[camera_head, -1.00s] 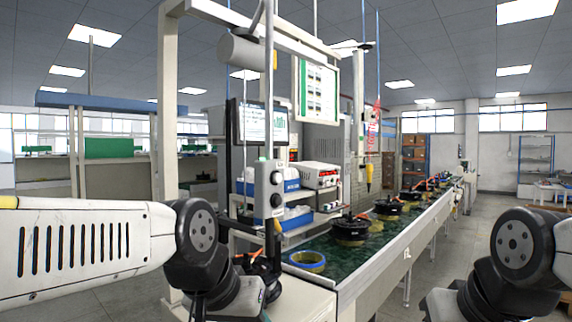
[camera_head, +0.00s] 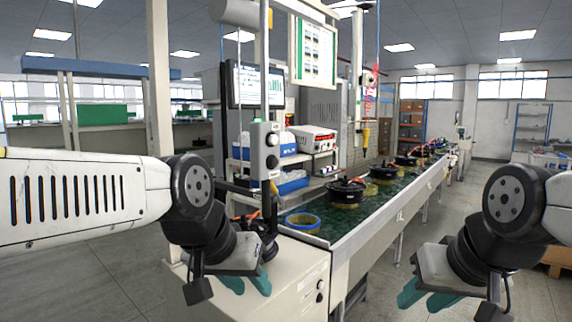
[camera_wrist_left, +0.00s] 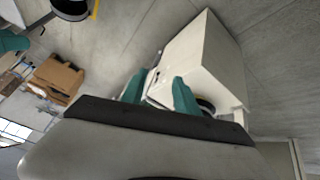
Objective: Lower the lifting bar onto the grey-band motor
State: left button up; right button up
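The hoist's grey control box with black knobs (camera_head: 265,150) hangs on a vertical rod above the white cabinet; I cannot make out a separate lifting bar below it. A dark motor with orange leads (camera_head: 262,232) stands on the cabinet, mostly hidden behind my left wrist; its band colour does not show. In the left wrist view a dark round part (camera_wrist_left: 206,105) shows at the cabinet, partly hidden by a finger. My left gripper (camera_head: 247,284) is open and empty in front of the cabinet. My right gripper (camera_head: 426,297) is open and empty, right of the conveyor.
The green conveyor (camera_head: 325,228) runs back to the right with several black motors, the nearest (camera_head: 346,192) having a yellow band. A blue and yellow ring (camera_head: 302,223) lies at its near end. The white cabinet (camera_head: 295,280) stands close ahead.

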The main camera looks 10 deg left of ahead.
pick_arm(q)
jog(key=shift+c, duration=0.3)
grip_shut()
dwell(1.3)
